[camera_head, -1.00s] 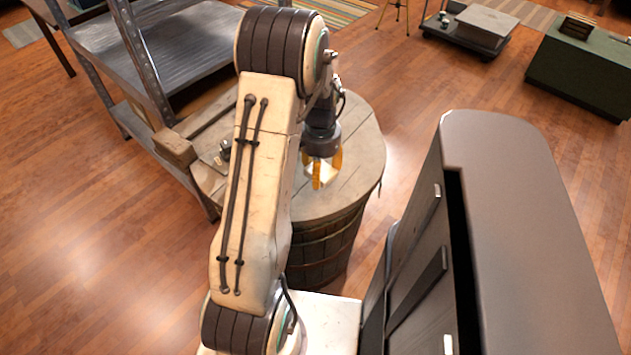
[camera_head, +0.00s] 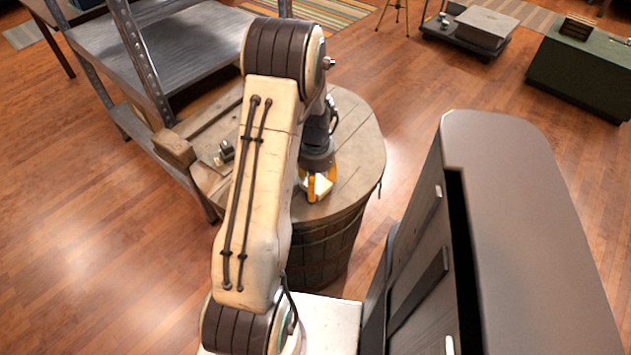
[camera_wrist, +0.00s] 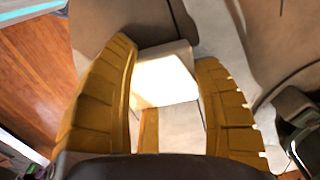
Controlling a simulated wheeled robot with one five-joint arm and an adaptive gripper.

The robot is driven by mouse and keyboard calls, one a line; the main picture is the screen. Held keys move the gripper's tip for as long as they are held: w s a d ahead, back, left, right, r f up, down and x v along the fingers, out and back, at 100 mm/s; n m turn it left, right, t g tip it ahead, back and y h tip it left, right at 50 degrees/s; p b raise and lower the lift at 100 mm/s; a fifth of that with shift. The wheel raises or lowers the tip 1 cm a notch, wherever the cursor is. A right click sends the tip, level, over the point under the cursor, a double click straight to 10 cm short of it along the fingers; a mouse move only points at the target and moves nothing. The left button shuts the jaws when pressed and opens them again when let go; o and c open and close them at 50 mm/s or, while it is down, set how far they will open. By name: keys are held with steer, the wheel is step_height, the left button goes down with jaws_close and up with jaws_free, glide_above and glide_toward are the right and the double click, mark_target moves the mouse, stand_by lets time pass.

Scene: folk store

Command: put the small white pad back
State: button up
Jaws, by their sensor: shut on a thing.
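The small white pad (camera_wrist: 166,80) is a pale block with a bright white face. It sits between the two yellow fingers of my gripper (camera_wrist: 172,95) in the wrist view. In the head view my gripper (camera_head: 317,186) points down, low over the round wooden barrel top (camera_head: 350,160), with the white pad (camera_head: 323,186) showing between its fingers. My gripper is shut on the pad. I cannot tell whether the pad touches the barrel top. My arm hides part of the barrel top.
A small dark object (camera_head: 226,152) lies on the barrel's left side, near a wooden block (camera_head: 174,148) and a grey metal shelf (camera_head: 185,50). A dark cabinet (camera_head: 520,220) stands close on the right. The barrel top's right side is clear.

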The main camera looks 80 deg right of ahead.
steer(key=shift+f, duration=0.2)
steer(key=o, duration=1.2)
steer(key=shift+r, duration=0.1)
step_height(320, 180, up, 12)
steer(key=shift+r+p, duration=0.1)
steer(key=shift+p, duration=0.7)
steer(key=shift+w, duration=0.1)
